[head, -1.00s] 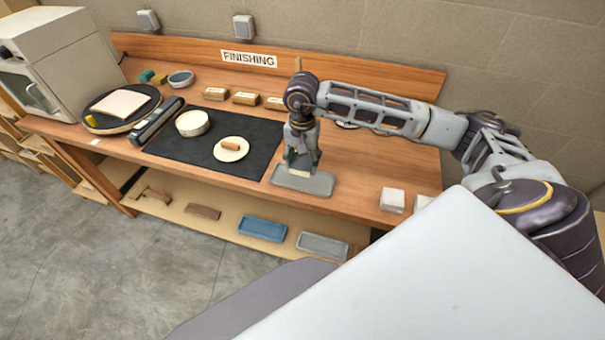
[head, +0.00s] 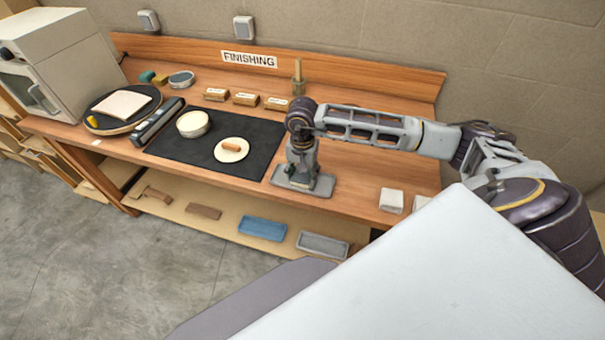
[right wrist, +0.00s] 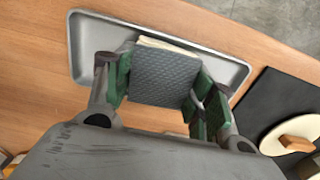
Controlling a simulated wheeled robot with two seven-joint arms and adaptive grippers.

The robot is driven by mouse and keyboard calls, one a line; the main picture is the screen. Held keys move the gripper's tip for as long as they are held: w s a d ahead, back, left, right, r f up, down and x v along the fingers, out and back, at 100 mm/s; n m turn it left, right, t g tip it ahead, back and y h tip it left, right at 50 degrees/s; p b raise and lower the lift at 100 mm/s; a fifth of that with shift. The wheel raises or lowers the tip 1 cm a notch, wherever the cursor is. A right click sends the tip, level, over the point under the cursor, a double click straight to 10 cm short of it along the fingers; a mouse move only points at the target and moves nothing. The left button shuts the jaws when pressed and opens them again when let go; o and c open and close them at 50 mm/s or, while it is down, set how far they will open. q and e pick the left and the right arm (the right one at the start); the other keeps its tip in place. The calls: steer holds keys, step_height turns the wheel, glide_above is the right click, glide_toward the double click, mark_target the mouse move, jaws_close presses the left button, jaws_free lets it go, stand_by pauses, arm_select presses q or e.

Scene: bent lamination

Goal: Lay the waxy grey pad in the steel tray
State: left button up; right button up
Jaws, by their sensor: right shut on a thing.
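The waxy grey pad (right wrist: 165,76) is a textured grey block with a pale layer along its far edge in the right wrist view. My right gripper (right wrist: 165,88) is shut on it, a green-padded finger at each side. The steel tray (right wrist: 93,38) is a shallow grey tray; the pad is over or in it, and I cannot tell whether it touches the tray floor. In the head view the right gripper (head: 298,177) is down at the steel tray (head: 318,187), hiding most of the pad. My left gripper is not in view.
A black mat (head: 180,153) left of the tray holds a round cream tub (head: 193,124) and a pale disc (head: 222,154) with a brown handle. Labelled blocks (head: 245,99) stand behind. White blocks (head: 391,201) sit to the right. A blue tray (head: 262,229) is on the lower shelf.

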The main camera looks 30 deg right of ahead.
mark_target(302, 175)
steer(key=shift+f, duration=0.15)
steer(key=shift+f, duration=0.15)
steer(key=o, duration=0.9)
steer(key=shift+r, duration=0.3)
step_height(302, 175, up, 12)
steer(key=b, duration=0.2)
steer(key=shift+f, duration=0.15)
stand_by(0.5)
